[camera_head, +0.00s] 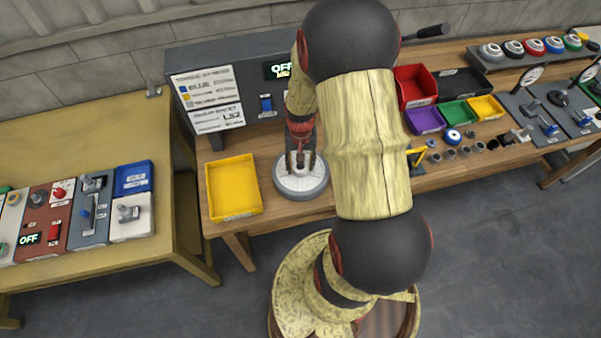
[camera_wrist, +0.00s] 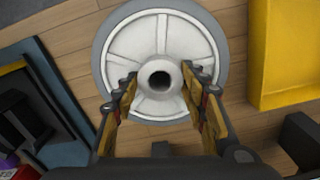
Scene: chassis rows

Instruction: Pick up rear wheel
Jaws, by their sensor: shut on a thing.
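A large round wheel with a white spoked face, a grey rim and a raised hub with a dark hole (camera_wrist: 194,42) fills the upper middle of the wrist view. In the head view the wheel (camera_head: 301,184) lies flat on the wooden bench, partly covered by my gripper. My gripper (camera_head: 300,162) is above the wheel's middle. In the wrist view my gripper's two fingers (camera_wrist: 158,82) stand on either side of the hub, shut on it. The wheel appears level. I cannot tell whether it is clear of the bench.
A yellow tray (camera_head: 233,187) stands close left of the wheel. A grey panel with an OFF display (camera_head: 240,85) is behind it. Red (camera_head: 414,85), purple (camera_head: 424,120) and green (camera_head: 457,113) bins, with small parts, stand to the right. My arm hides the bench's middle.

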